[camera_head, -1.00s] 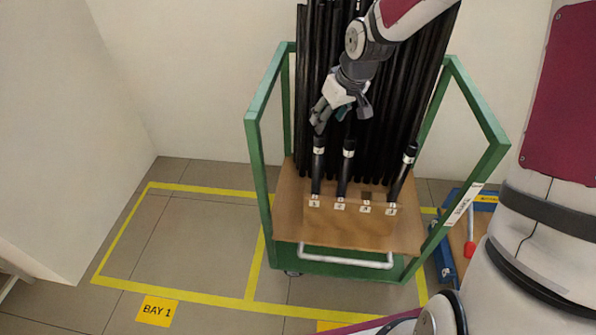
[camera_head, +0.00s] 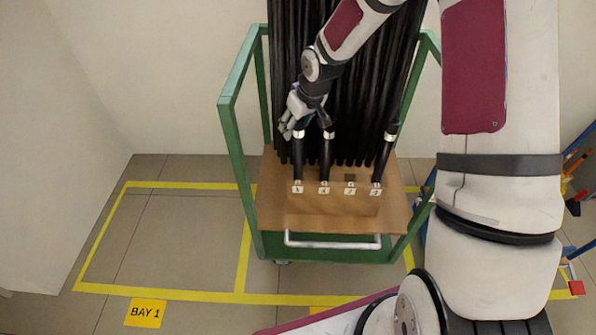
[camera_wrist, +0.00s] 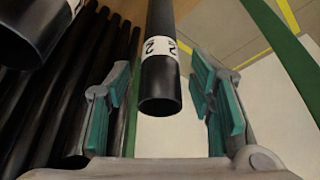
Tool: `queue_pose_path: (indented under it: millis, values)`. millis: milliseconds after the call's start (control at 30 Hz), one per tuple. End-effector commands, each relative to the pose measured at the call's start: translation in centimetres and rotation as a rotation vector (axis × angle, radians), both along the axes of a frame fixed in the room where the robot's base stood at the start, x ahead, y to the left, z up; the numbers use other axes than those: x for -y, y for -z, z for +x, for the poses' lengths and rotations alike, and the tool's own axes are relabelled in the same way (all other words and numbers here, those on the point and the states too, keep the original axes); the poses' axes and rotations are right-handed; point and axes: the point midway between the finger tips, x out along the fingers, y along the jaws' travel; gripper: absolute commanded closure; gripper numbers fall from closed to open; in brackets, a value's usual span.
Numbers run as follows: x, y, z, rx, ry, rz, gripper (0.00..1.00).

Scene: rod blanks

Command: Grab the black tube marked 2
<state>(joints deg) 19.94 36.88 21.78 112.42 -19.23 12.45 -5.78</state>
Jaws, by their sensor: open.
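The black tube marked 2 (camera_wrist: 160,75) has a white label band and hangs into the wrist view from the top, its open end facing the camera. It appears to be the leftmost of three short tubes standing in the cart's slotted block, seen in the head view (camera_head: 298,160). My gripper (camera_head: 291,131) is at that tube's top end. Its green-padded fingers are open, one on each side of the tube, with visible gaps. The fingers partly hide the tube's top in the head view.
A second short black tube (camera_head: 326,158) stands close to the right; its end looms at upper left in the wrist view (camera_wrist: 32,30). A third tube (camera_head: 385,155) leans further right. Long black rods (camera_head: 350,90) stand behind. The green cart frame (camera_head: 236,140) rises at left.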

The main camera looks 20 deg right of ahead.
Motion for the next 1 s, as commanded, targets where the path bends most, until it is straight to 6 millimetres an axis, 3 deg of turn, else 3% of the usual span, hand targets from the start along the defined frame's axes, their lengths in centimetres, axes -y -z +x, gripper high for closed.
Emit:
queue_pose_path:
  millis: [133, 367, 600, 1000]
  values:
    - [-0.3, 1.8, 0.7, 0.0, -0.001, 0.001, 0.51]
    - [-0.3, 2.0, 0.8, 0.001, 0.0, 0.0, 0.51]
    - [-0.3, 2.0, 0.8, 0.001, 0.0, 0.0, 1.0]
    - [-0.2, 1.6, 0.8, 0.002, 0.0, -0.002, 1.0]
